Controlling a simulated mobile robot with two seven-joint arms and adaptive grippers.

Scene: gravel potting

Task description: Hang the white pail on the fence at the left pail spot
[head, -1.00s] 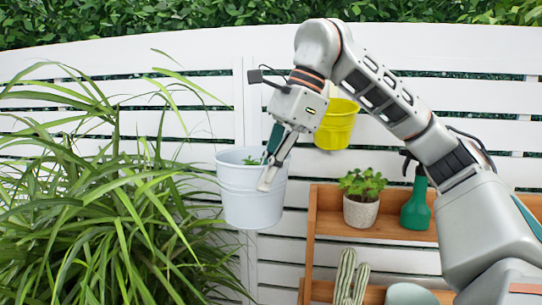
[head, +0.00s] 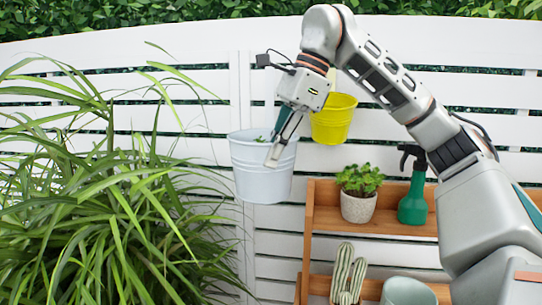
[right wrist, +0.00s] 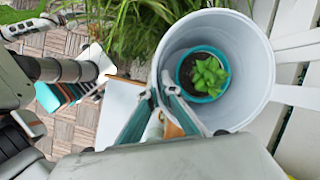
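The white pail (head: 262,172) is upright in front of the white fence, left of the yellow pail. My right gripper (head: 276,152) is shut on the right side of its rim. The right wrist view shows the white pail (right wrist: 256,72) from above, with the fingertips (right wrist: 161,84) closed at its rim. A small green plant in a teal pot (right wrist: 197,98) sits inside it. I cannot tell whether the pail touches the fence. No marked pail spot can be made out. My left gripper is not in view.
A yellow pail (head: 333,119) hangs on the fence (head: 190,90) just right of the white one. A large grassy plant (head: 95,200) fills the left. A wooden shelf (head: 308,228) with a potted plant (head: 359,205), green spray bottle (head: 413,200) and cactus (head: 347,275) stands below right.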

